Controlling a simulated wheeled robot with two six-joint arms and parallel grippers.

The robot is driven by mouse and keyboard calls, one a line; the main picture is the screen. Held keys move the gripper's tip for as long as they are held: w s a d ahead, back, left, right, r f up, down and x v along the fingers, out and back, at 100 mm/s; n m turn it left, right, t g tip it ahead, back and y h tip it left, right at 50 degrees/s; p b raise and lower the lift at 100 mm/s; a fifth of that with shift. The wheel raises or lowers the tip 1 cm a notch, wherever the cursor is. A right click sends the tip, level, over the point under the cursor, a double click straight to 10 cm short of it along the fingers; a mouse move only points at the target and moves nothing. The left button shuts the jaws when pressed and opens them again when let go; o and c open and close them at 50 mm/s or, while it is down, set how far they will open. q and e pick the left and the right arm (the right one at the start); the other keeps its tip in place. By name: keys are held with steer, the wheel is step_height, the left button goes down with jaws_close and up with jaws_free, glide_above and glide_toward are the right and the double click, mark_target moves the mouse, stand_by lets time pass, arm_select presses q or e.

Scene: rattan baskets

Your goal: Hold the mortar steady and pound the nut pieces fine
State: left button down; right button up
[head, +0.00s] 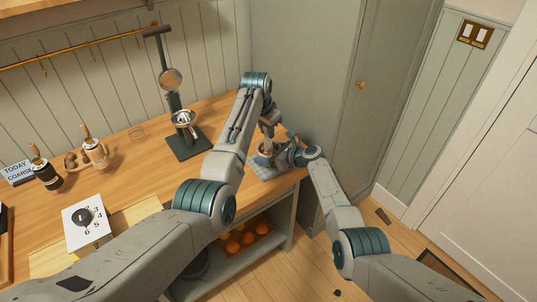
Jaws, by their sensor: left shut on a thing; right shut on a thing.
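The mortar (264,150) is small and pale with a brownish inside. It stands on a checked cloth (264,170) near the counter's right end. My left gripper (267,130) points down over it from above, shut on what appears to be the pestle, mostly hidden by the gripper. My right gripper (279,156) reaches in from the right and is shut on the mortar's side. The nut pieces cannot be made out at this size.
The wooden counter (140,180) ends close to the mortar's right. A lever press (190,143) stands left of my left arm. Two mills, dark (45,174) and light (96,154), a dial card (87,220) and a "TODAY COARSE" sign (18,172) lie further left. Oranges (234,246) sit on the lower shelf.

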arm_select(q)
steer(key=shift+f, duration=1.55)
steer(key=shift+r, duration=1.45)
steer(key=shift+f, duration=1.45)
steer(key=shift+r, duration=1.45)
